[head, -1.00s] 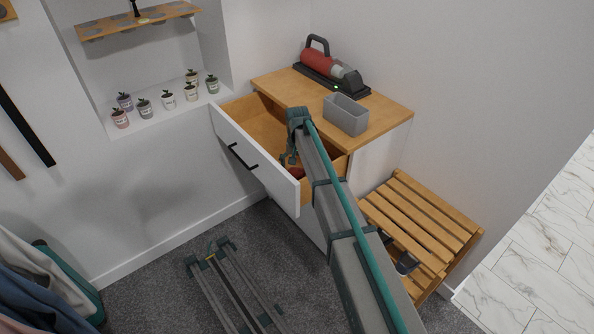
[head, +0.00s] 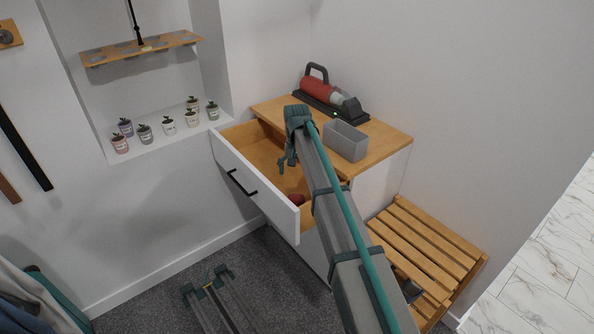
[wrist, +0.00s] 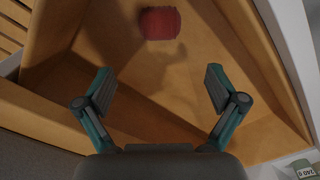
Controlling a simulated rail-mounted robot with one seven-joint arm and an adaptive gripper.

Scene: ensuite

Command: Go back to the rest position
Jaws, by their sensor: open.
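My gripper (wrist: 160,92) is open and empty in the wrist view, with its two fingers apart above the inside of the open drawer. In the head view my gripper (head: 286,162) hangs over the drawer (head: 228,158), partly hidden by my arm. A red object (wrist: 160,23) lies on the drawer floor, apart from the fingers. It also shows in the head view (head: 296,199), partly hidden, near the drawer's front right corner.
A grey bin (head: 345,141) and a red handheld vacuum on its dock (head: 330,95) stand on the cabinet top. A slatted wooden bench (head: 425,245) stands to the right. Several small potted plants (head: 168,125) line the wall niche. Carpet in front is mostly clear.

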